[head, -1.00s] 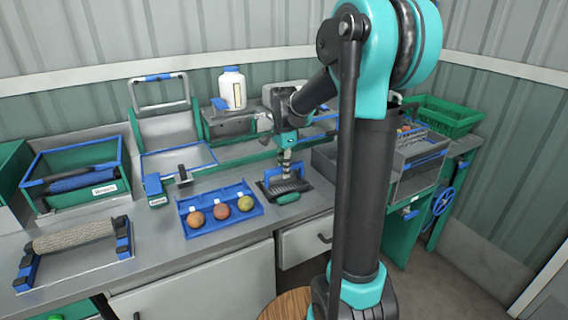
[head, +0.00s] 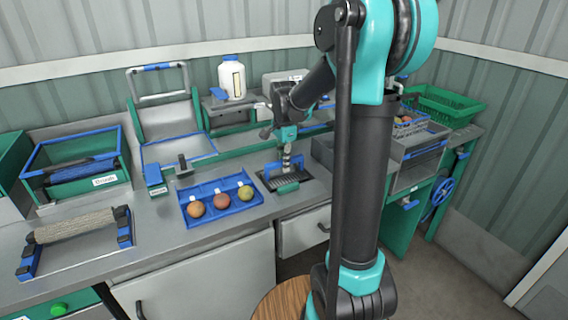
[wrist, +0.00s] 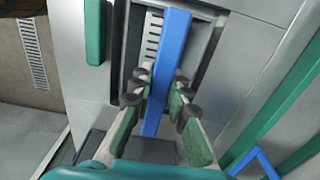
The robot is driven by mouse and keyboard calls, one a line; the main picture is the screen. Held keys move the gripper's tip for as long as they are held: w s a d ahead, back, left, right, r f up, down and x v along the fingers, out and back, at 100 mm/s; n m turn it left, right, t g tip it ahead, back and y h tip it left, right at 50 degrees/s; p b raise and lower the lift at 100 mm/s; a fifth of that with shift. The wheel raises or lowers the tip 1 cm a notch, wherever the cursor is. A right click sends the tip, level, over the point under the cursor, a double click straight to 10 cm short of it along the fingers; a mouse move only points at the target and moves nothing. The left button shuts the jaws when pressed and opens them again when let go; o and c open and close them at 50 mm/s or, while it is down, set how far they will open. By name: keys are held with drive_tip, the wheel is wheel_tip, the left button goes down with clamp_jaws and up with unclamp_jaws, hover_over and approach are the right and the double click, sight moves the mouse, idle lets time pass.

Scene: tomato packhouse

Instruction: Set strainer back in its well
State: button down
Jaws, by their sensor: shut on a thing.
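The strainer (wrist: 153,40) is a slotted grey plate with a long blue handle bar across it. In the wrist view, my gripper (wrist: 158,93) has one finger on each side of the blue bar and is shut on it. The slotted plate lies within or just over a dark-edged rectangular recess, the well (wrist: 197,50), in the steel counter. I cannot tell whether it is fully seated. In the head view, my gripper (head: 288,163) points down over the strainer at the counter's front, and the well is mostly hidden beneath it.
A green grip (head: 287,188) sits in front of the strainer. A blue tray (head: 222,215) with three tomatoes stands to its left, and grey bins (head: 410,165) to its right. A white bottle (head: 232,78) stands behind. A brush roller (head: 75,225) is at far left.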

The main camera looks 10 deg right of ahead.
drive_tip(key=shift+f, duration=0.55)
idle(0.4)
drive_tip(key=c, duration=1.4)
unclamp_jaws()
drive_tip(key=shift+c, duration=0.4)
drive_tip(key=shift+c, duration=1.2)
drive_tip(key=shift+r, duration=4.7)
